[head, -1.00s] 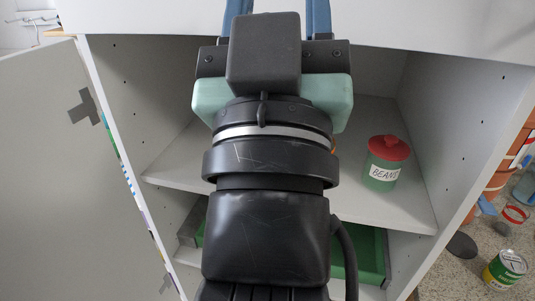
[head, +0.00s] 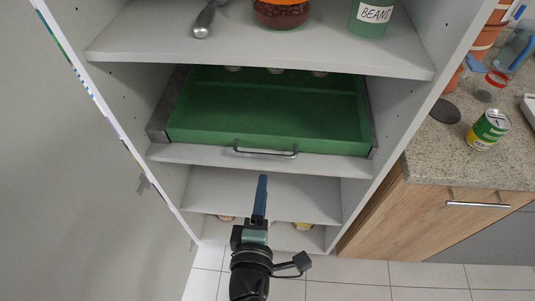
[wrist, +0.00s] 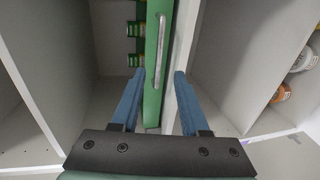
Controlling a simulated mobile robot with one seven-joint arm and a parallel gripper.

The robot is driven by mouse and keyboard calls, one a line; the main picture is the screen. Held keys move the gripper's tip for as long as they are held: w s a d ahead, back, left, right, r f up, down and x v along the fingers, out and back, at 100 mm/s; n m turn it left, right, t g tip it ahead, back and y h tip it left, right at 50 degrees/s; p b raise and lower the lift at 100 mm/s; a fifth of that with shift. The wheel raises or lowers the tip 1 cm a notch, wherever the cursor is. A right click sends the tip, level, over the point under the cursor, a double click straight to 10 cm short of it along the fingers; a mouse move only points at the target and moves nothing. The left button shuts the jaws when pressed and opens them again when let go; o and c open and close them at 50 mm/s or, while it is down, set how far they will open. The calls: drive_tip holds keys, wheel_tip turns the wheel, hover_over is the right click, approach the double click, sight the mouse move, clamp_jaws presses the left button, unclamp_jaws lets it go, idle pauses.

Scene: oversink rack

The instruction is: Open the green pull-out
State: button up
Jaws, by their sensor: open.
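The green pull-out (head: 265,110) is a shallow tray in the white cabinet, seen from above in the head view. Its grey bar handle (head: 265,152) is on its front. My gripper (head: 263,180) is below the handle in the head view, with blue fingers one behind the other. In the wrist view my gripper (wrist: 155,76) is open and empty. The pull-out's green front (wrist: 153,100) and its handle (wrist: 162,50) run lengthwise in line with the gap between the fingers. The handle appears just beyond the fingertips; I see no contact.
A shelf (head: 250,45) above holds a beans jar (head: 368,20), a brown jar (head: 280,15) and a metal utensil (head: 205,18). The open cabinet door (head: 80,170) stands at left. A counter (head: 440,160) with a can (head: 488,130) is at right.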

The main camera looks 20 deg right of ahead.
sight(267, 154)
drive_tip(key=x, duration=1.1)
drive_tip(key=shift+w+d, duration=0.1)
drive_tip(key=shift+c, duration=0.3)
clamp_jaws()
idle(0.8)
